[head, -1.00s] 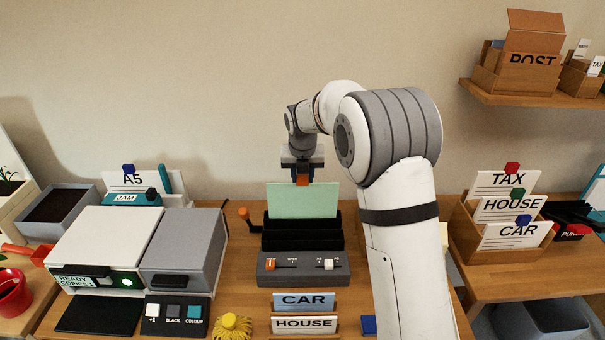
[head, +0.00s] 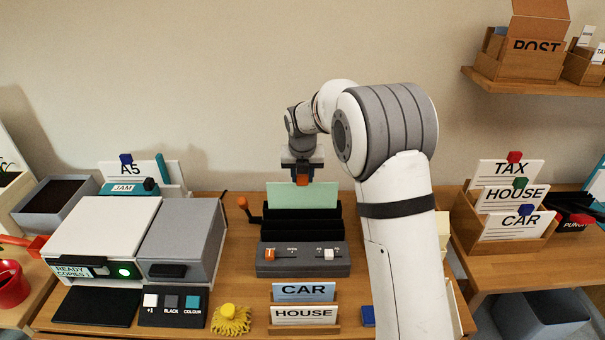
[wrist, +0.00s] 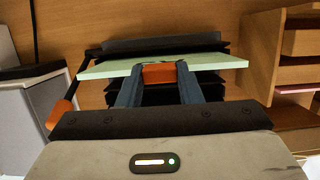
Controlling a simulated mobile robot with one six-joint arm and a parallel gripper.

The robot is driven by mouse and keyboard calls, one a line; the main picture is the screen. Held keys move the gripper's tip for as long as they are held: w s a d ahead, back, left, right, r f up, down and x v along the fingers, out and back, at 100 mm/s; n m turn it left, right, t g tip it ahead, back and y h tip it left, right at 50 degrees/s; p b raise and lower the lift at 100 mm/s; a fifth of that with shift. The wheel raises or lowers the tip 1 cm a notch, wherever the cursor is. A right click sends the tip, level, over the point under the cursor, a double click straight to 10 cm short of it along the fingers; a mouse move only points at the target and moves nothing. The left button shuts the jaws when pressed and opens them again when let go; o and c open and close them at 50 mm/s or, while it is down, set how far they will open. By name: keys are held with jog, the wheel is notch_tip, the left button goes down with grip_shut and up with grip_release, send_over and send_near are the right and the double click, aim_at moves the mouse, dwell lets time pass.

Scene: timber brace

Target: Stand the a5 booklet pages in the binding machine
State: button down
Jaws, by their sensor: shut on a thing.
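The a5 booklet pages (head: 303,196) are a pale green upright sheet at the binding machine (head: 330,258), which has black upright plates and a grey control panel. The lower part of the sheet is hidden behind the black plates. My gripper (head: 303,180) is above the sheet's top edge, shut on the orange block at that edge. In the wrist view, the two blue-grey fingers of my gripper (wrist: 158,78) close on the orange block, and the green pages (wrist: 212,63) stretch across between black plates. Whether the sheet's bottom edge rests in the slot cannot be seen.
An orange-knobbed crank (head: 243,204) stands at the machine's left. A grey-white copier (head: 110,235) is further left. A holder with CAR and HOUSE cards (head: 304,331) sits in front. A wooden file box (head: 515,240) stands at the right.

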jog(key=shift+c, duration=2.3)
grip_release()
jog(key=shift+r+p, duration=3.05)
jog(key=shift+r, duration=1)
